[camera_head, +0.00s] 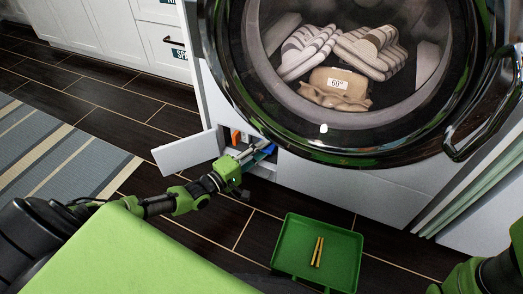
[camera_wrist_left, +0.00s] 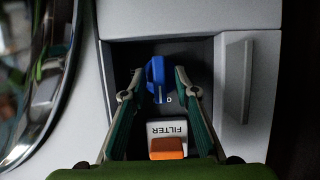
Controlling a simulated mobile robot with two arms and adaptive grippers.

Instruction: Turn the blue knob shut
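The blue knob (camera_wrist_left: 156,76) sits in the recessed compartment low on the washing machine front. In the left wrist view its long grip runs nearly up and down, with a small mark beside its lower end. My left gripper (camera_wrist_left: 160,80) is open, with one finger on each side of the knob and visible gaps to it. In the head view my left gripper (camera_head: 251,153) reaches into the compartment, and the blue knob (camera_head: 269,148) shows just beyond its fingertips. My right arm shows at the lower right edge; its fingers are not in view.
A white filter part with an orange piece (camera_wrist_left: 166,148) sits in the same recess. The small compartment door (camera_head: 187,152) hangs open at the left. The round washer door (camera_head: 330,130) is above. A green tray (camera_head: 284,262) with yellow sticks lies on the dark floor.

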